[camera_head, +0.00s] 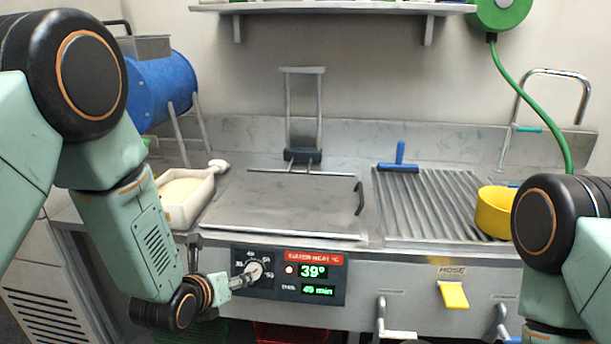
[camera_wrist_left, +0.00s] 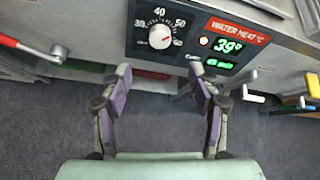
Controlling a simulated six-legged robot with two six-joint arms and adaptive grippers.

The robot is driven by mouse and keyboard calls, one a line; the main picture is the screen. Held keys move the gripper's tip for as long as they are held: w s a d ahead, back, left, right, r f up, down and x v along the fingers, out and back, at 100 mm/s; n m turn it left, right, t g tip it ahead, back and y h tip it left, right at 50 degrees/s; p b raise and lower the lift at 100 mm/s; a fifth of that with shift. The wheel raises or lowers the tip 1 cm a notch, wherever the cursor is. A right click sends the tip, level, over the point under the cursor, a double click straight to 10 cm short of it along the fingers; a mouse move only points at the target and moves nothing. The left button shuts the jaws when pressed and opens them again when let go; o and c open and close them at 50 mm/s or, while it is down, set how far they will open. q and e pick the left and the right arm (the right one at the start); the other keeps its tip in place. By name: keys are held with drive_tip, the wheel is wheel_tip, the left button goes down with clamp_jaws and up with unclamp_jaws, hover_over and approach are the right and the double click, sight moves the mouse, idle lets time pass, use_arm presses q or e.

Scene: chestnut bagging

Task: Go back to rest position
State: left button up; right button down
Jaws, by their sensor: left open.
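My left gripper (camera_head: 243,281) is in front of the water heat panel, close to its dial (camera_head: 254,270). In the left wrist view my left gripper (camera_wrist_left: 160,88) is open with nothing between its fingers. The dial (camera_wrist_left: 161,37) shows just beyond the fingertips and apart from them in that view. The panel (camera_head: 289,275) reads 39° with a smaller green line below it. My right arm shows at the right edge of the head view, but its gripper is out of view.
A flat metal lid (camera_head: 285,205) and a ribbed drainboard (camera_head: 425,200) top the counter. A yellow pot (camera_head: 493,212) stands at right and a white tub (camera_head: 185,198) at left. A yellow hose handle (camera_head: 453,295) and pipe valves line the front. Grey floor (camera_wrist_left: 50,130) lies below.

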use_arm(q)
drive_tip(key=s+f+n+g, duration=0.3)
drive_tip(key=s+f+n, duration=0.3)
drive_tip(key=s+n, duration=0.5)
drive_tip(key=s+a+f+n+g+y, duration=0.1)
drive_tip(key=s+f+n+g, duration=0.3)
drive_tip(key=s+n, duration=0.7)
drive_tip(key=s+a+f+n+g, duration=0.1)
drive_tip(key=s+f+n+g, duration=0.3)
drive_tip(key=s+f+n, duration=0.3)
drive_tip(key=s+n, duration=0.5)
drive_tip(key=s, duration=0.3)
drive_tip(key=shift+s+a+f, duration=0.15)
drive_tip(key=shift+s+f, duration=0.05)
drive_tip(key=shift+f, duration=0.2)
